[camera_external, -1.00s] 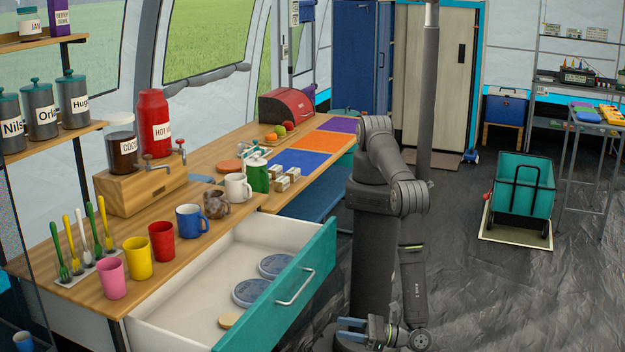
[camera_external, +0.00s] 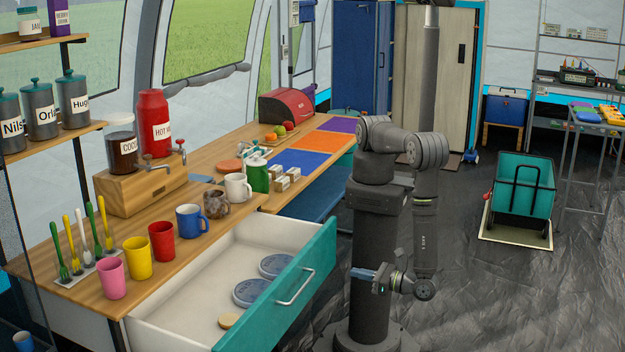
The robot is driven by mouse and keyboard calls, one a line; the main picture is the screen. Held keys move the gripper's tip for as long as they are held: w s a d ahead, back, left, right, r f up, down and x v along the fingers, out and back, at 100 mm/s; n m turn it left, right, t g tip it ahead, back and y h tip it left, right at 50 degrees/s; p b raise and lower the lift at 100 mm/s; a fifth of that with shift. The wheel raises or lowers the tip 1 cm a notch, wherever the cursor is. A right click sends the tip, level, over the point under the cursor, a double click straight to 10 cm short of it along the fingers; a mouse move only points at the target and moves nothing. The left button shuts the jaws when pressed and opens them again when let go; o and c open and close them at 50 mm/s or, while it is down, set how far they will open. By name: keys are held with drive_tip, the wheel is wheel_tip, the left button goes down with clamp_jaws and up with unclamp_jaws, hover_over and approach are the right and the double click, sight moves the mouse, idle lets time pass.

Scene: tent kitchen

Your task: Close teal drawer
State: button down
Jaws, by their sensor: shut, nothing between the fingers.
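The teal drawer (camera_external: 266,314) is pulled out from under the wooden counter at the lower middle. Its teal front faces right and carries a silver bar handle (camera_external: 296,288). Inside the white drawer lie two round blue-grey lids (camera_external: 252,291) and a small tan disc (camera_external: 229,321). My gripper (camera_external: 358,273) is to the right of the drawer front, apart from it, with its blue fingers pointing left toward the handle side. The fingers are shut and hold nothing.
Several mugs, including a pink one (camera_external: 111,278) and a blue one (camera_external: 190,220), stand along the counter edge above the drawer. A wooden dispenser box (camera_external: 142,190) stands behind them. The floor (camera_external: 470,290) to the right is clear.

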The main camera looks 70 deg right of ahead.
sight(316, 264)
drive_tip(key=w, duration=1.1)
drive_tip(key=shift+w, duration=0.15)
drive_tip(key=shift+w, duration=0.15)
drive_tip(key=w, duration=2.7)
drive_tip(key=shift+w, duration=0.95)
drive_tip(key=shift+a+r, duration=0.1)
drive_tip(key=s, duration=1.4)
drive_tip(key=shift+s, duration=0.3)
drive_tip(key=shift+w, duration=0.1)
drive_tip(key=w, duration=1.4)
